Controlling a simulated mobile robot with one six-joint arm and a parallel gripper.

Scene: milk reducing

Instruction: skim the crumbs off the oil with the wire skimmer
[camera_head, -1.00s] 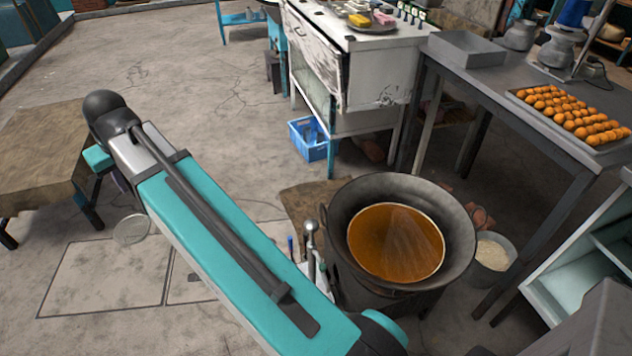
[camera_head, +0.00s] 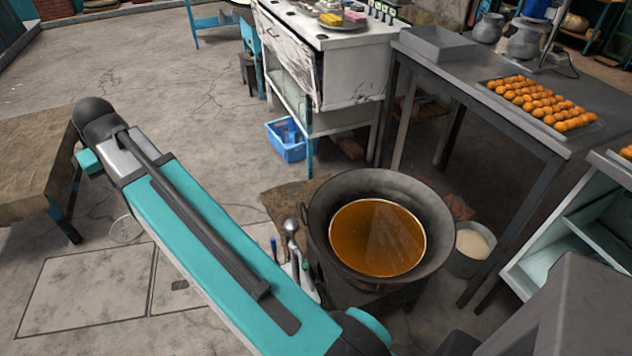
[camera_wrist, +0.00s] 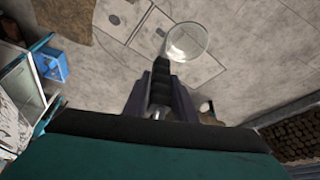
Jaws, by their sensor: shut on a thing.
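The wire skimmer's round mesh head (camera_head: 126,229) shows at the left of the head view, beside my arm and seen against the floor. It also shows in the wrist view (camera_wrist: 187,41), beyond my gripper (camera_wrist: 160,95). My gripper is shut on the skimmer; the grip itself is mostly dark and hard to make out. In the head view my gripper is hidden. The dark wok (camera_head: 325,232) stands right of my arm, with orange-brown oil (camera_head: 375,240) in it. A paler fan-shaped streak lies on the oil; I cannot make out single crumbs. The skimmer is well apart from the wok.
A grey table (camera_head: 450,85) behind the wok bears a tray of orange balls (camera_head: 540,102). A pail (camera_head: 470,248) stands right of the wok, a blue crate (camera_head: 288,140) behind it. A brown table (camera_head: 30,165) is at the left. Open floor lies behind my arm.

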